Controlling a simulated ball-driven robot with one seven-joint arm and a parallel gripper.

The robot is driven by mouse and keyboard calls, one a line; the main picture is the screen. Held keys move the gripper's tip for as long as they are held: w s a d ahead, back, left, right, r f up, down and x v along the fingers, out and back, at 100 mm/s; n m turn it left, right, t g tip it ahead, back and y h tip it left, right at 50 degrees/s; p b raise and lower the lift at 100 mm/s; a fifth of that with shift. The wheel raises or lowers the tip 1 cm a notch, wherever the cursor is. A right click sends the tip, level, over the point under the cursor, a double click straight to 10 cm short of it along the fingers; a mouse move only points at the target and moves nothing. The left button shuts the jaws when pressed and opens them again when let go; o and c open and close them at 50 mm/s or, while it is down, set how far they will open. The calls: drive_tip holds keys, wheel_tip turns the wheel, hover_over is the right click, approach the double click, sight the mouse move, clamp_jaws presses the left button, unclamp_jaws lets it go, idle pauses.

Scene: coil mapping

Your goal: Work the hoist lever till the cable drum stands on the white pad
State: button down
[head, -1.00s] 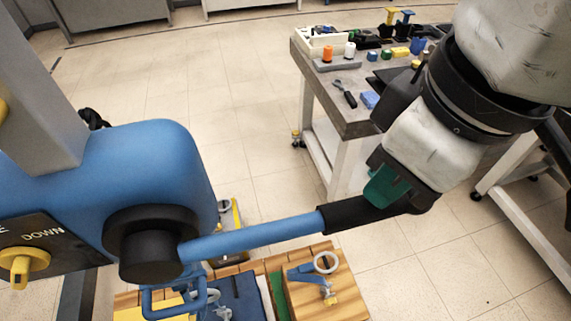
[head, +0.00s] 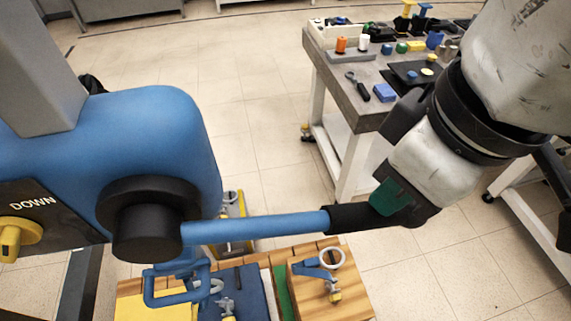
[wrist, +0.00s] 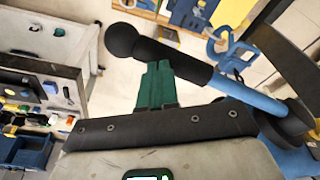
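The hoist lever (head: 260,227) is a blue rod with a black grip. It runs right from a black hub on the blue hoist body (head: 150,125) and slopes slightly upward. The rod also shows in the wrist view (wrist: 245,98), with its black grip (wrist: 172,57) ending in a ball knob. My gripper (head: 395,203) has green fingers and is at the grip; in the wrist view the fingers (wrist: 157,82) meet the grip and appear closed around it. A blue hook or shackle (head: 180,297) hangs below the hoist. I cannot make out the cable drum or the white pad.
A yellow knob (head: 12,238) sits beside the word DOWN on the hoist panel. A wooden board (head: 357,295) with a ring and clamp, and a blue mat (head: 250,300), lie below. A grey workbench (head: 350,85) with tools stands behind. Tiled floor is clear between.

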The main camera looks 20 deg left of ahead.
drive_tip(key=shift+f, duration=0.15)
drive_tip(key=shift+s+a+f+b, duration=0.1)
drive_tip(key=shift+a+f+b, duration=0.05)
drive_tip(key=shift+f+b, duration=0.55)
drive_tip(key=r+p, duration=0.8)
drive_tip(key=p, duration=0.1)
drive_tip(key=shift+d+r, duration=0.2)
wheel_tip(320, 180, up, 10)
drive_tip(key=a+p, duration=0.1)
drive_tip(key=p, duration=0.2)
drive_tip(key=shift+s+a, duration=0.3)
drive_tip(key=shift+s, duration=0.1)
drive_tip(key=shift+f, duration=0.1)
wheel_tip(320, 180, down, 7)
drive_tip(key=b, duration=0.4)
drive_tip(key=shift+w+d+f+b, duration=0.15)
drive_tip(key=shift+w+d+b, duration=0.15)
drive_tip(key=shift+d, duration=0.15)
drive_tip(key=shift+f, duration=0.1)
